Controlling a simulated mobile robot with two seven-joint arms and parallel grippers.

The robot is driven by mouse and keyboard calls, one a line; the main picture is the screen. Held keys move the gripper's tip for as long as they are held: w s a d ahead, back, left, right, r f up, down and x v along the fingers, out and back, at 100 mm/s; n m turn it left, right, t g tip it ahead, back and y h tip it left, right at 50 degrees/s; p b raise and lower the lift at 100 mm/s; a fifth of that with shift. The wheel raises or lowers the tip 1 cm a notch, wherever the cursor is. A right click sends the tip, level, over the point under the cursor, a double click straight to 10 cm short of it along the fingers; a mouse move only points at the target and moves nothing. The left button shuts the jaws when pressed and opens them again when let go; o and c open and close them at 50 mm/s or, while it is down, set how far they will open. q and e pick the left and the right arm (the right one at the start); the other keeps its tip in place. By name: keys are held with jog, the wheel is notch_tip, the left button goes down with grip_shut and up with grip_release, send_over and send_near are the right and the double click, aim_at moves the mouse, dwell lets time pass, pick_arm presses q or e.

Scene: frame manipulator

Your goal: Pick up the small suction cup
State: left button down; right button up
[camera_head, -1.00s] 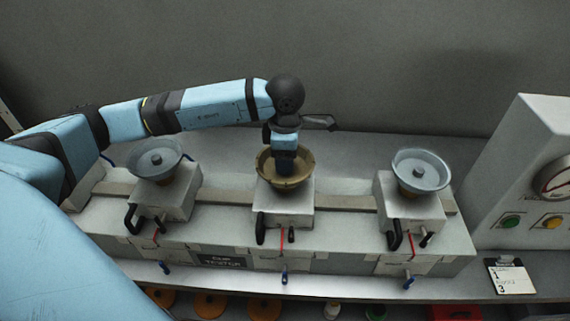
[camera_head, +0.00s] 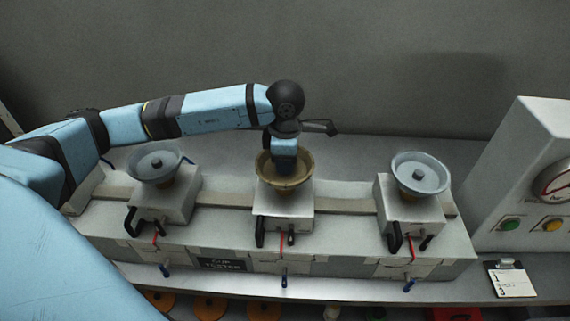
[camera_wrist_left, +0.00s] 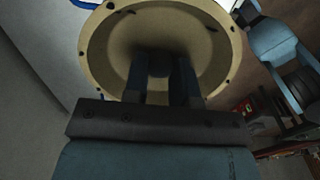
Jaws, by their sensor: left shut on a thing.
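A tan cup (camera_head: 308,176) sits on the middle block of the cup tester. It also shows in the left wrist view (camera_wrist_left: 219,61) as a wide bowl with small holes around its rim. My left gripper (camera_head: 284,174) reaches down into this cup from above. In the left wrist view its two fingers (camera_wrist_left: 160,72) are shut on the knob (camera_wrist_left: 160,66) at the cup's centre. The fingers hide most of the knob. Grey-blue cups sit on the left block (camera_head: 143,162) and right block (camera_head: 436,176). My right gripper is not in view.
The cup tester (camera_head: 340,240) carries the blocks in a row, with black handles and small levers in front. A panel (camera_head: 530,180) with green and yellow buttons and a gauge stands at right. A card (camera_head: 512,282) lies near the front edge.

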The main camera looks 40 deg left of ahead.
pick_arm(q)
notch_tip(320, 180, up, 25)
jog(key=shift+f+p, duration=0.2)
jog(key=shift+p, duration=0.25)
dwell(0.7)
jog(key=shift+d+f, duration=0.1)
dwell(1.5)
